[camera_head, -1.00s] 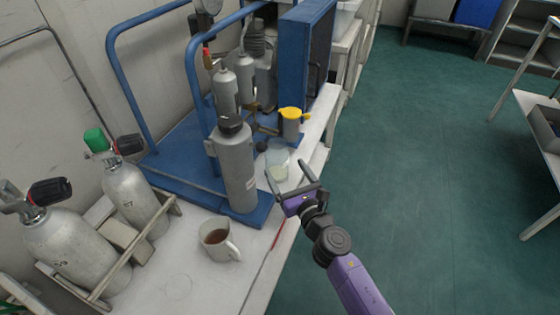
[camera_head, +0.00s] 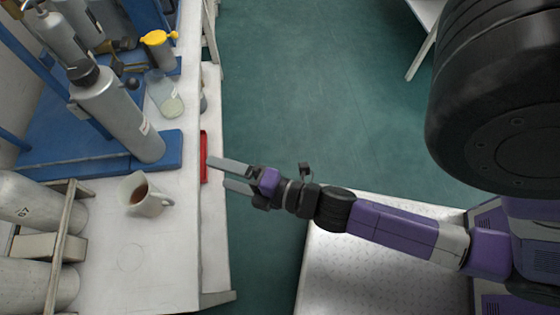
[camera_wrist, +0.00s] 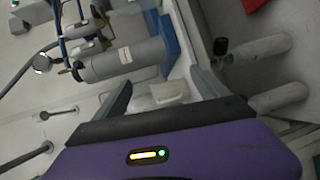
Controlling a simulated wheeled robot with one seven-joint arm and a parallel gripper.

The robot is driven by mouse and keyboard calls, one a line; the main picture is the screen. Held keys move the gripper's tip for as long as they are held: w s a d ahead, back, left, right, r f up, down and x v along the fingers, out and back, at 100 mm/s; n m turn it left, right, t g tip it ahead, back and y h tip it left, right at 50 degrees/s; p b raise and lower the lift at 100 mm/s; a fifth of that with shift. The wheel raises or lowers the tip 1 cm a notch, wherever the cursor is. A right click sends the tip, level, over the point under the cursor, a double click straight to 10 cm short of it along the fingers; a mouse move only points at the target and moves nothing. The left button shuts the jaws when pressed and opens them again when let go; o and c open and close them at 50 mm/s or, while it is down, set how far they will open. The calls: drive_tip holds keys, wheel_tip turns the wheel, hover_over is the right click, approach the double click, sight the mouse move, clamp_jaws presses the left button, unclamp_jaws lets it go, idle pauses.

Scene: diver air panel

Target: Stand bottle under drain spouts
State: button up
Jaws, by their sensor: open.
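A clear bottle (camera_head: 165,95) with pale liquid in its bottom stands on the white bench, beside the blue stand and below a yellow-topped grey canister (camera_head: 159,48). I cannot tell whether it is directly under any spout. A tall grey cylinder (camera_head: 118,118) stands on the blue base (camera_head: 110,163). My gripper (camera_head: 222,174) is open and empty, off the bench's right edge, pointing left and apart from the bottle. In the wrist view, the gripper's two fingers (camera_wrist: 158,98) are spread, with a pale object (camera_wrist: 168,92) seen beyond them; I cannot tell what it is.
A red item (camera_head: 204,157) is at the bench's right edge. Grey cylinders (camera_head: 35,200) lie in a rack at left. Green floor (camera_head: 300,90) is open to the right.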

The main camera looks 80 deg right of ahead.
drive_tip(key=s+a+r+m+y, duration=0.1)
drive_tip(key=s+a+r+m, duration=0.1)
drive_tip(key=s+m, duration=0.2)
drive_tip(key=s+a+r+m, duration=0.1)
drive_tip(key=s+r+m, duration=0.2)
drive_tip(key=s+m, duration=0.2)
drive_tip(key=s+a+r+m+g+y, duration=0.1)
drive_tip(key=s+a+r+m, duration=0.1)
drive_tip(key=m, duration=0.4)
drive_tip(key=shift+s+a+r+m+y, duration=0.35)
drive_tip(key=shift+s+r, duration=0.3)
drive_tip(key=shift+s, duration=0.5)
wheel_tip(320, 180, up, 22)
drive_tip(key=p, duration=2.1)
drive_tip(key=shift+f+p, duration=0.25)
drive_tip(key=shift+p, duration=0.05)
drive_tip(key=shift+c, duration=0.4)
